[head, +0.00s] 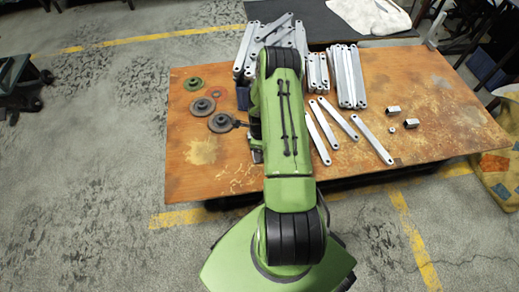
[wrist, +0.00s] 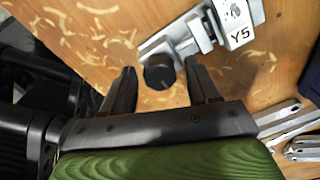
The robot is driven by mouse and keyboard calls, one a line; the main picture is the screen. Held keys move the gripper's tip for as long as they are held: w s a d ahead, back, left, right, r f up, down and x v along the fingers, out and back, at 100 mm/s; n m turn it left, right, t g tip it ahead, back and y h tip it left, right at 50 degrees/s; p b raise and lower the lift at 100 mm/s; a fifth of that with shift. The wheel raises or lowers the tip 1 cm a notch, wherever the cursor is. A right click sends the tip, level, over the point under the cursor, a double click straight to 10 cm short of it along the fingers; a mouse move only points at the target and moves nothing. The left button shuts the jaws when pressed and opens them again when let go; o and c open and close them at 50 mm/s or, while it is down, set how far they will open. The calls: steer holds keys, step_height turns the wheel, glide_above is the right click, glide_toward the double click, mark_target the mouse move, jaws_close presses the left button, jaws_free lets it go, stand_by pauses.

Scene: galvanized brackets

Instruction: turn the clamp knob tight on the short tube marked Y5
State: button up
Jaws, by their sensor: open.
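In the wrist view the black round clamp knob (wrist: 158,77) sits at the end of a grey metal clamp (wrist: 172,45) on the wooden table. A short pale tube (wrist: 236,16) with a white label reading Y5 runs up from the clamp at the upper right. My gripper (wrist: 158,67) is open, one dark finger on each side of the knob in the picture. A gap shows between the knob and each finger. I cannot tell whether the fingertips are down at the knob's height. In the head view my green arm hides the clamp and most of the gripper.
Galvanized bars lie in bundles (head: 347,75) at the table's back, with several loose strips (head: 373,139) right of my arm. Dark discs (head: 221,122) lie left of it. Small metal blocks (head: 393,109) lie farther right. The table's (head: 235,175) front left is bare.

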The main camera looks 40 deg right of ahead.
steer(key=n, duration=0.9)
steer(key=shift+n, duration=0.4)
steer(key=n, duration=0.4)
steer(key=shift+n, duration=0.3)
steer(key=n, duration=0.3)
steer(key=shift+n, duration=0.4)
steer(key=c, duration=1)
steer(key=shift+o, duration=0.2)
